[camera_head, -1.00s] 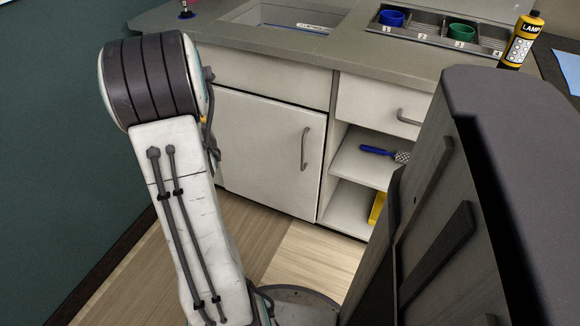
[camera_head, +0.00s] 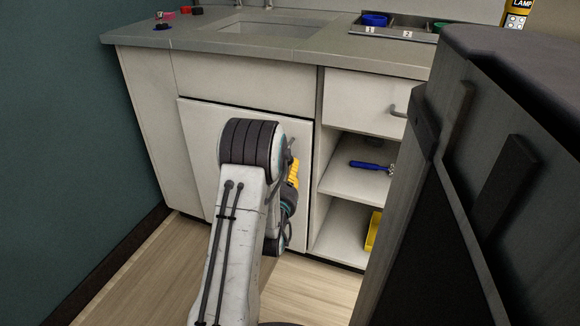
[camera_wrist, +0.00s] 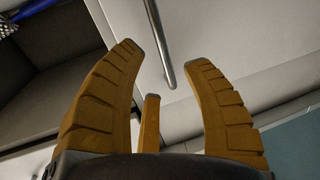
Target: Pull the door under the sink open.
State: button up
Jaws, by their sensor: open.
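The white door under the sink (camera_head: 200,135) looks shut in the head view, partly hidden behind my arm. It also fills much of the wrist view (camera_wrist: 245,35). Its grey bar handle (camera_wrist: 160,42) shows in the wrist view, reaching down between the tips of my yellow fingers; I cannot tell whether they touch it. The handle is hidden in the head view. My gripper (camera_wrist: 165,58) is open, with nothing held. In the head view only a bit of its yellow (camera_head: 293,173) shows beside my arm, in front of the door's right part.
Right of the door are open shelves (camera_head: 352,182) with a blue-handled tool (camera_head: 370,165) and a yellow thing (camera_head: 373,230). A drawer (camera_head: 362,103) is above them. The counter (camera_head: 215,42) holds the sink (camera_head: 280,27). A teal wall (camera_head: 70,130) stands at the left.

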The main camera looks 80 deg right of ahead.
jog(key=d+b, duration=0.2)
jog(key=shift+d+f, duration=0.1)
jog(key=shift+d, duration=1.45)
jog(key=shift+c, duration=0.3)
grip_shut()
